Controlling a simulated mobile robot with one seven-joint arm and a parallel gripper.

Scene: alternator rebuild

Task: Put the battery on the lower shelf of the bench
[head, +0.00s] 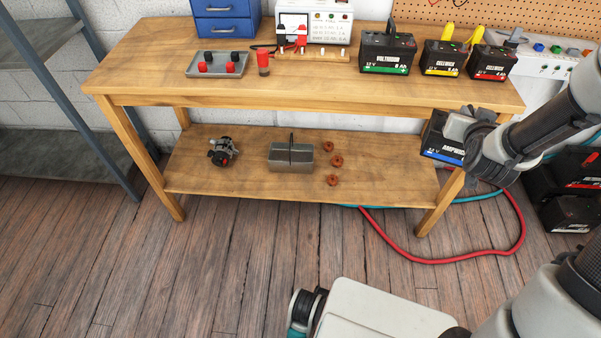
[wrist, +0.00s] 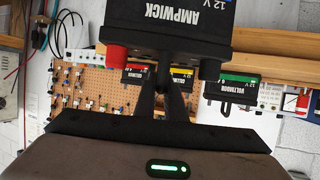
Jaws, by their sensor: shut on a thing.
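My gripper (head: 468,128) is shut on a black Ampwick battery with a blue stripe (head: 440,145), at the right end of the bench. In the wrist view the battery (wrist: 185,30) shows upside down, with the gripper fingers (wrist: 176,88) at its terminal side. The wooden bench (head: 300,95) has a lower shelf (head: 385,165); the battery appears near the shelf's right end, in front of or beside the right leg, and I cannot tell its exact depth. The gripper partly hides the battery in the head view.
The lower shelf bears an alternator (head: 222,151), a grey tote with a handle (head: 291,157) and three copper rings (head: 336,161). Its right part is bare. Three batteries (head: 387,53) stand on the bench top. Red hose (head: 440,261) and black cases (head: 570,190) lie at the right.

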